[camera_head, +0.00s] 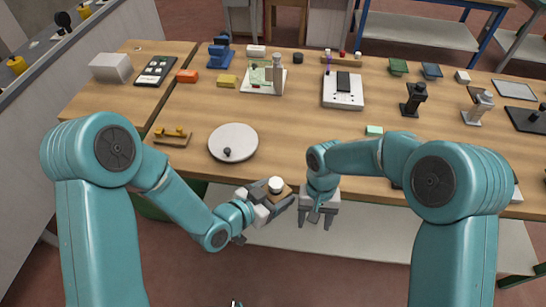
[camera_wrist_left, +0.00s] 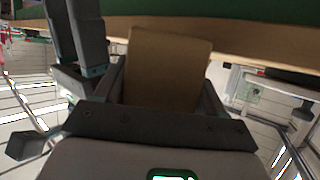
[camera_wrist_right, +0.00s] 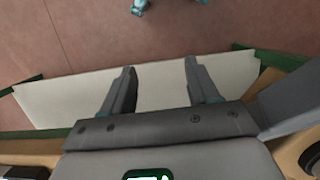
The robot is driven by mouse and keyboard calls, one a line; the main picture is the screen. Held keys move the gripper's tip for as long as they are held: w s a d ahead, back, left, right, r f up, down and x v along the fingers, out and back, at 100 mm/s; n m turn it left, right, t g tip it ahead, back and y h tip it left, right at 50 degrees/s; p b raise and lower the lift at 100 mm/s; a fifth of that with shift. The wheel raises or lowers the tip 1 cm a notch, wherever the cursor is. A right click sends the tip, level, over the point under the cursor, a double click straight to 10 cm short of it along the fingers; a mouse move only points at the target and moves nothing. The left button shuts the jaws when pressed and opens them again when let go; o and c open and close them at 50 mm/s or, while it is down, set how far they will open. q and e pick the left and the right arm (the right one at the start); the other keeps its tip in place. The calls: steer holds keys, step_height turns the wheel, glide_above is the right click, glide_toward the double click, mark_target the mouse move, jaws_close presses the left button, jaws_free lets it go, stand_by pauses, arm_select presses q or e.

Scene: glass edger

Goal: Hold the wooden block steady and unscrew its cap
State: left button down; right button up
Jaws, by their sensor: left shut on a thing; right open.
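The wooden block (camera_head: 266,193) is brown, with a round white cap (camera_head: 276,184) on its upper side. My left gripper (camera_head: 273,202) is shut on the block and holds it in the air in front of the table's near edge. In the left wrist view the block (camera_wrist_left: 168,68) sits between the two fingers; the cap is not visible there. My right gripper (camera_head: 317,217) is just right of the block, open, empty and pointing down. In the right wrist view its fingers (camera_wrist_right: 160,88) are apart with nothing between them.
The wooden table (camera_head: 300,125) lies behind the grippers. A round grey disc (camera_head: 233,143) with a dark knob stands near its front left. A white device (camera_head: 343,92), an orange block (camera_head: 187,76) and several other items stand farther back. Below is a pale lower shelf (camera_head: 340,245).

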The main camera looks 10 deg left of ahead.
steer(key=w+a+r+m+h, duration=0.2)
steer(key=w+r+h, duration=0.1)
steer(key=r, duration=1)
step_height(320, 180, up, 6)
steer(key=f+m+t+y, duration=0.1)
steer(key=m+t+y, duration=0.2)
glide_above(271, 181)
steer(key=shift+d+r, duration=0.25)
steer(key=shift+d, duration=0.05)
steer(key=shift+a+f, duration=0.1)
steer(key=shift+f, duration=0.2)
step_height(271, 181, down, 7)
steer(key=shift+f, duration=0.1)
steer(key=c, duration=1.1)
steer(key=shift+a+n, duration=0.2)
steer(key=shift+n, duration=1.7)
